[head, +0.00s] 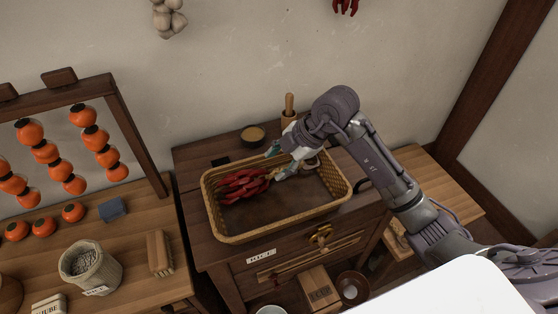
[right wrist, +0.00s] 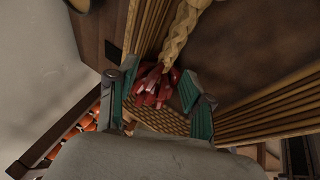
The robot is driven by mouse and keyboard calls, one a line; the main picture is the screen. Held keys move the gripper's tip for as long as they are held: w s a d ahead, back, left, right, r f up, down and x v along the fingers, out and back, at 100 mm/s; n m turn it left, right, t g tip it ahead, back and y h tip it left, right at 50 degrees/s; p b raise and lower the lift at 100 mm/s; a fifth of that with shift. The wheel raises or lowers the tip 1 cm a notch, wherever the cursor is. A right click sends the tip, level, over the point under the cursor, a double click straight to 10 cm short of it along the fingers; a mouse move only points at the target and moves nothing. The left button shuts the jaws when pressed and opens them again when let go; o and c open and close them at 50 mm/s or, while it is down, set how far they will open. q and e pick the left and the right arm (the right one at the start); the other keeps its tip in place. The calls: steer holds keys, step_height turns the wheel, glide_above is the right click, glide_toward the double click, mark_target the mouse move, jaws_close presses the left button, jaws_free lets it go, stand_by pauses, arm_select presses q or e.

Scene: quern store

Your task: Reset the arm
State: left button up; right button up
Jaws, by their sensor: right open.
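My right gripper (head: 279,162) is over the wicker basket (head: 275,229) on the dark wooden cabinet. In the right wrist view, the gripper (right wrist: 160,103) has its two teal-padded fingers spread apart with nothing held between them. Red chillies (head: 243,184) lie in the left part of the basket. They show beyond the fingers in the right wrist view (right wrist: 155,86), with a pale braided strand (right wrist: 188,35) leading from them. Whether a finger touches the chillies I cannot tell. My left gripper is in neither view.
A small bowl (head: 253,135) and a wooden-handled tool in a holder (head: 289,105) stand behind the basket. At left are a sack (head: 91,268), a brush (head: 160,253) and a rack of hanging orange fruit (head: 89,138). The basket's right part is largely bare.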

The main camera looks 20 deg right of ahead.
steer(key=o, duration=0.6)
stand_by(0.4)
steer(key=shift+r, duration=0.1)
steer(key=a+p+v, duration=0.1)
steer(key=p+v, duration=0.7)
steer(key=v, duration=0.1)
steer(key=shift+w+r, duration=0.35)
steer(key=shift+r, duration=0.2)
stand_by(0.6)
steer(key=shift+d, duration=0.1)
stand_by(0.5)
